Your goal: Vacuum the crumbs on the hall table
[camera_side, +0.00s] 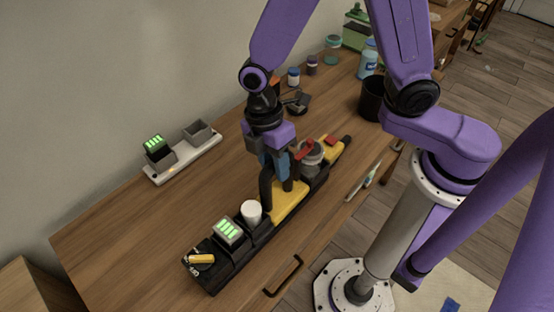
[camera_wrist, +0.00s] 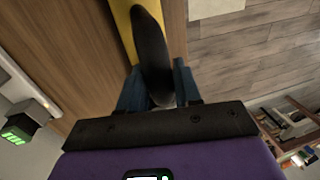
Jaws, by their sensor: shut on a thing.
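A long black and yellow device, apparently the vacuum (camera_side: 290,203), lies diagonally on the wooden table (camera_side: 120,235). Its front end carries a block with green lit bars (camera_side: 228,230), a white cylinder (camera_side: 251,211) and a small yellow lever (camera_side: 201,259). A clear canister with a red part (camera_side: 311,153) sits toward its far end. My gripper (camera_side: 276,172) points down and is shut on its black handle. In the wrist view the dark handle (camera_wrist: 152,50) runs between my blue fingers (camera_wrist: 158,92), with yellow body beside it. I cannot make out any crumbs.
A pale dock (camera_side: 183,158) with a green-lit battery (camera_side: 154,144) and an empty-looking cup (camera_side: 197,132) stands at the wall. Jars, a black bin (camera_side: 373,98) and a white-blue bottle (camera_side: 368,60) stand at the back. A thin pale tool (camera_side: 364,180) lies near the right edge.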

